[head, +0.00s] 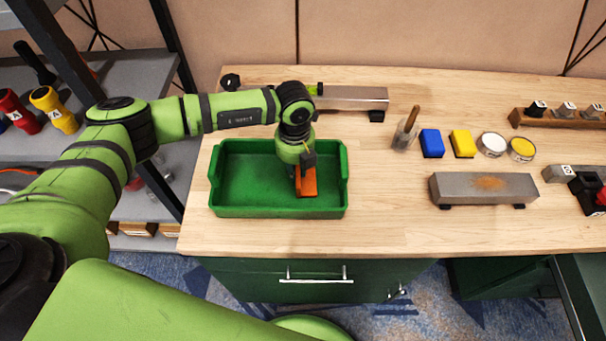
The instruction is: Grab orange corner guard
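The orange corner guard (307,184) is in the right part of the green tray (230,211), which stands on the wooden workbench. My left gripper (304,169) reaches down over the tray from above, with its dark fingers right at the guard. The gripper and wrist cover the guard's upper part. I cannot tell whether the fingers are closed on the guard or only beside it, or whether the guard touches the tray floor. My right gripper is not in view.
Behind the tray lies a grey metal bar (350,97). To the right are a brush (406,130), a blue block (432,143), a yellow block (463,143), two round tins and a rusty bar (484,187). The bench (385,220) is clear just right of the tray.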

